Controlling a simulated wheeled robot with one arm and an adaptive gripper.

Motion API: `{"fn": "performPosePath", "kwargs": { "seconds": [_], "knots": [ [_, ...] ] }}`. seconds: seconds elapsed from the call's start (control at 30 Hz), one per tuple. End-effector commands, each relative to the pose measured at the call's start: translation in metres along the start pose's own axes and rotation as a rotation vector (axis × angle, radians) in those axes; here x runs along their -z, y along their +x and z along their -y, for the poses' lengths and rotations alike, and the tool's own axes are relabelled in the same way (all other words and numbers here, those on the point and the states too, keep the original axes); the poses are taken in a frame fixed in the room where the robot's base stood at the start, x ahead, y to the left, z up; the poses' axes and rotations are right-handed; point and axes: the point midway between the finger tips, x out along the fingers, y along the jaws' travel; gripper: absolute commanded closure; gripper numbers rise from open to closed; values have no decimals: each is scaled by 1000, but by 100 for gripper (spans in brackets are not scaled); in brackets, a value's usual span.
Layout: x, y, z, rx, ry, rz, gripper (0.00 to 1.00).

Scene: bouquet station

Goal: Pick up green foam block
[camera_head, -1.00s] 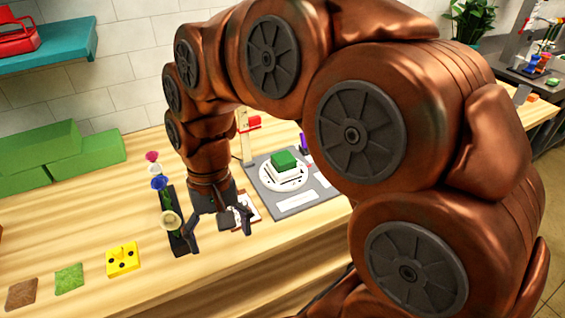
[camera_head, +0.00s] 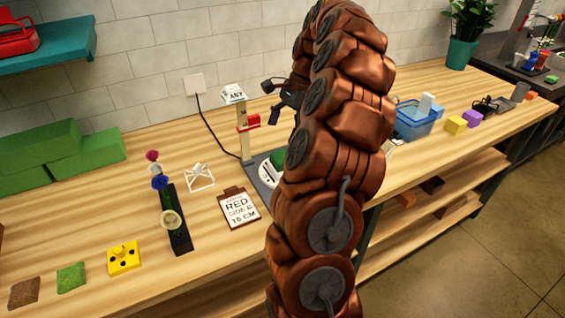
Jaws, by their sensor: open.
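A small green block (camera_head: 278,158) sits on a white piece on a grey station board (camera_head: 262,186), mostly hidden behind my arm. Several larger green blocks (camera_head: 58,152) are stacked against the wall at the left; I cannot tell which one is the green foam block. My gripper (camera_head: 271,103) is open and appears empty. It is raised beside the upper part of my arm, near the post with the red slider, apart from all the green blocks.
A post with a red slider (camera_head: 248,122) stands behind the board. A clipboard (camera_head: 239,207), a black flower holder (camera_head: 178,222) and a yellow block (camera_head: 123,258) occupy the front left. A blue bin (camera_head: 416,122) stands right of my arm. Bare wood lies around the clipboard.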

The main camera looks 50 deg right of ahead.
Motion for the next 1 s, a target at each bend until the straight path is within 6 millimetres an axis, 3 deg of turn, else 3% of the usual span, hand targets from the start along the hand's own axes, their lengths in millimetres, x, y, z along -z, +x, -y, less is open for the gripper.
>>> {"fn": "performPosePath", "kwargs": {
  "seconds": [0.1,0.2,1.0],
  "knots": [
    [24,-3,-1,13,85,4,10],
    [32,-3,-2,16,115,5,10],
    [30,35,-6,15,118,7,10]
  ]
}}
